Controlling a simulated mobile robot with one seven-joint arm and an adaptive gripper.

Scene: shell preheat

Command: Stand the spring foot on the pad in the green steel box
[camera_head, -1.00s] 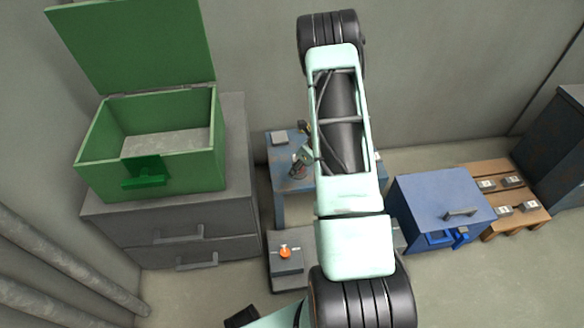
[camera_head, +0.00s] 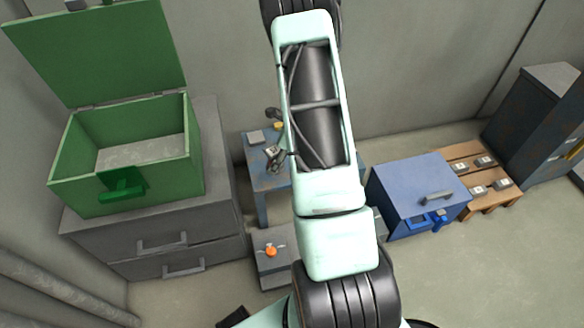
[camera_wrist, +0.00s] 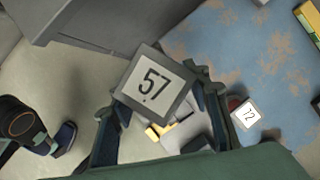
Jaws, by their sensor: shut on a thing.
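The green steel box (camera_head: 190,150) stands open at the left in the head view, its lid raised. A grey pad (camera_head: 145,152) covers its floor. My gripper (camera_wrist: 157,88) is shut on a piece with a square grey top and a white label reading 57 (camera_wrist: 153,84). The top hides the rest of it, so I cannot confirm from its shape that it is the spring foot. In the head view the held piece (camera_head: 272,154) shows small beside my arm, over the blue table and to the right of the box.
The box stands on a grey drawer cabinet (camera_head: 210,215). The worn blue table (camera_wrist: 215,40) carries a piece labelled 12 (camera_wrist: 248,114). A low grey stand with an orange knob (camera_head: 271,251) is in front. A blue box (camera_head: 410,180) and a pallet (camera_head: 458,152) with labelled blocks are at right.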

